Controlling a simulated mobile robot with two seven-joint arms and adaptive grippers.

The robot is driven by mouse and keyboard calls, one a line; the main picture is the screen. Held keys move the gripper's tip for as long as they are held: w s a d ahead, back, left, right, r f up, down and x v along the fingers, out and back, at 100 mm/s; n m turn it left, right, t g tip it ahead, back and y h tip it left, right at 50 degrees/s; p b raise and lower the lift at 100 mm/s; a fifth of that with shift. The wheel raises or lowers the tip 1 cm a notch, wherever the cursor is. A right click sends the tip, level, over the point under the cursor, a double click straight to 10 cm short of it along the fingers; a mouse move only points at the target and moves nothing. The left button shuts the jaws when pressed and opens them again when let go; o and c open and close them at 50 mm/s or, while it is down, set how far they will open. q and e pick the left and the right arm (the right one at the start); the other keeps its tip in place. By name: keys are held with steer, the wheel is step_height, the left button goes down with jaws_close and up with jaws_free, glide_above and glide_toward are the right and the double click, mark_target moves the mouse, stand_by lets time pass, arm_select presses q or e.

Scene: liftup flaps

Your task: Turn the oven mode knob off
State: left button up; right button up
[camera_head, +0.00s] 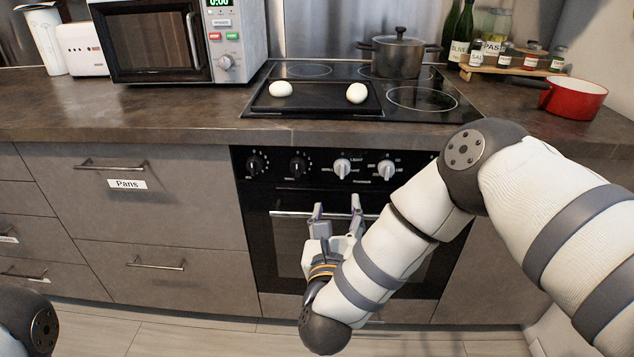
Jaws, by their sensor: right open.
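The oven (285,240) is built in under the counter, with a black control panel (320,165). The panel has two black knobs, a far-left one (257,163) and a second one (298,165), and two silver knobs, one (342,166) near the middle and one (386,168) to its right. The labels are too small to tell clearly which is the mode knob. My right gripper (337,208) is open in front of the oven door handle, just below the silver knobs, fingers pointing up. No knob is between its fingers. My left gripper is out of view.
The oven handle (290,214) runs behind my right gripper. Above are a cooktop (425,100), a black tray (318,98) with two white egg-like items, and a grey pot (398,58). A red pan (574,98) sits right, a microwave (160,45) left. Drawers (130,200) flank the oven.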

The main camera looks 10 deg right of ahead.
mark_target(342, 173)
steer(key=b+x, duration=0.1)
steer(key=x, duration=1)
steer(key=shift+w+d+f, duration=0.1)
steer(key=shift+d, duration=0.05)
steer(key=shift+w+d, duration=0.15)
steer(key=shift+w, duration=0.35)
steer(key=c, duration=1.2)
